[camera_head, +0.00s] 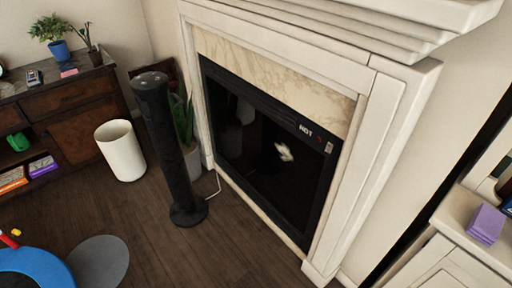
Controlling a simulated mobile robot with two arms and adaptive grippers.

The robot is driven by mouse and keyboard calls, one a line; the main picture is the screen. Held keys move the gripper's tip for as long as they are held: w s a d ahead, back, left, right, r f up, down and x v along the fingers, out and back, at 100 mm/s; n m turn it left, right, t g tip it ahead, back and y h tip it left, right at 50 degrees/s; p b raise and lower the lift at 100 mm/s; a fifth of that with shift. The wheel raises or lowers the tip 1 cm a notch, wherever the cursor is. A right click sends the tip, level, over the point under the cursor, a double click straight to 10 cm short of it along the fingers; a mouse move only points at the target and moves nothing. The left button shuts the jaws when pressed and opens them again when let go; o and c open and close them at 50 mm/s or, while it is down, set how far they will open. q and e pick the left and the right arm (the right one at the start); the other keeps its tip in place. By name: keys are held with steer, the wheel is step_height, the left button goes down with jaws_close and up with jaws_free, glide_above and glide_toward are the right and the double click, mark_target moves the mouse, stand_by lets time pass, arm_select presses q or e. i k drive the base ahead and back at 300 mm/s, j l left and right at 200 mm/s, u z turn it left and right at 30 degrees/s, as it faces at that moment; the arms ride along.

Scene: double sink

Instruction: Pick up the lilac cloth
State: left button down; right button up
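A lilac cloth (486,224), folded into a small thick block, lies on the white cabinet top (456,210) at the right edge of the head view. Neither my left nor my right gripper is in view, and nothing is seen touching the cloth.
A fireplace (349,185) with a white surround fills the middle. A dark tower fan (167,150), a white bin (121,150) and a potted plant (184,125) stand left of it. A wooden sideboard (75,98) is at far left. Dark floor (240,255) is clear before the fireplace.

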mark_target(486, 223)
steer(key=k+l+z, duration=0.1)
steer(key=z, duration=1.6)
steer(key=k+l, duration=0.05)
steer(key=l, duration=0.05)
